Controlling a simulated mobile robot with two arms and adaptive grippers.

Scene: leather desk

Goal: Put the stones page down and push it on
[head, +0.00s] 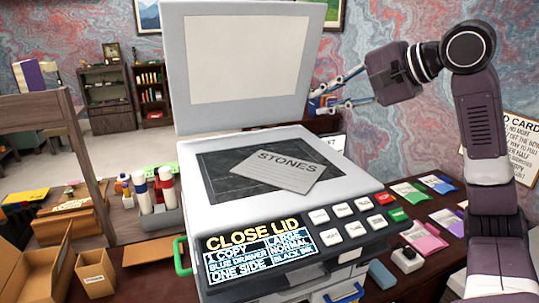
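The stones page (283,175) is a pale grey sheet marked STONES. It lies askew on the dark glass (222,178) of a copier (203,228), with its lettering facing up. The copier's lid (184,75) stands open and upright behind the glass. The copier's display (256,254) reads CLOSE LID, 1 COPY, LARGE, BLUE DRAWER, NORMAL, ONE SIDE and a partly unclear last field. My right gripper (316,97) is open to the right of the lid, above and behind the page, apart from both. My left gripper is not in view.
Bottles in a grey caddy (160,215) and cardboard boxes (36,270) stand at left. Coloured packets (428,237) and a blue block (381,274) lie at right. The air above the glass is clear.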

